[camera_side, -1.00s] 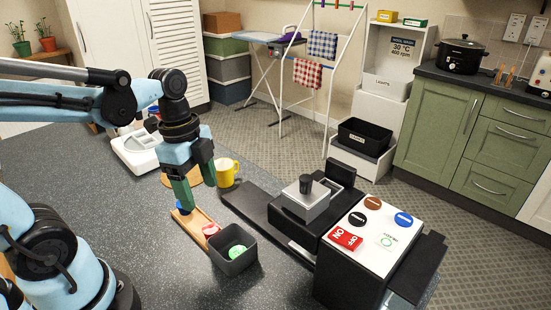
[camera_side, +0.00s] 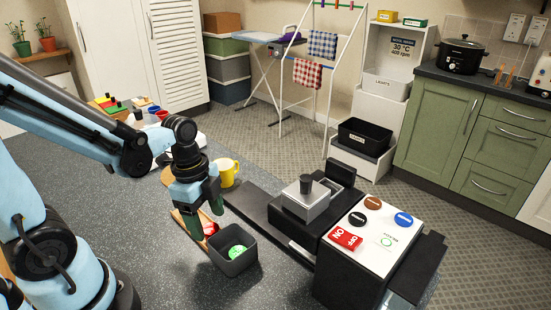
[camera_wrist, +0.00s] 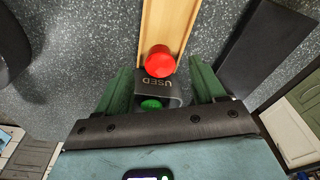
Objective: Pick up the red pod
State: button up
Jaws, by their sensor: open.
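The red pod (camera_wrist: 160,62) sits at the near end of a wooden tray (camera_wrist: 166,18) in the wrist view, beside the dark bin. In the side view the red pod (camera_side: 211,228) shows partly, between and behind my fingers. My gripper (camera_side: 203,220) is open and points down over the tray. In the wrist view my gripper's (camera_wrist: 161,70) green fingers stand on either side of the pod, apart from it. I cannot tell how far above the pod the fingertips are.
A dark bin (camera_side: 243,265) marked USED holds a green pod (camera_side: 237,251), close to my fingers. A black machine (camera_side: 352,262) with buttons on top stands to the right. A yellow mug (camera_side: 228,172) stands behind my gripper. The grey worktop is clear at the front.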

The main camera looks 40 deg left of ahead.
jog(key=shift+d+f, duration=0.1)
jog(key=shift+f, duration=0.9)
jog(key=shift+c, duration=0.3)
jog(key=c, duration=1.1)
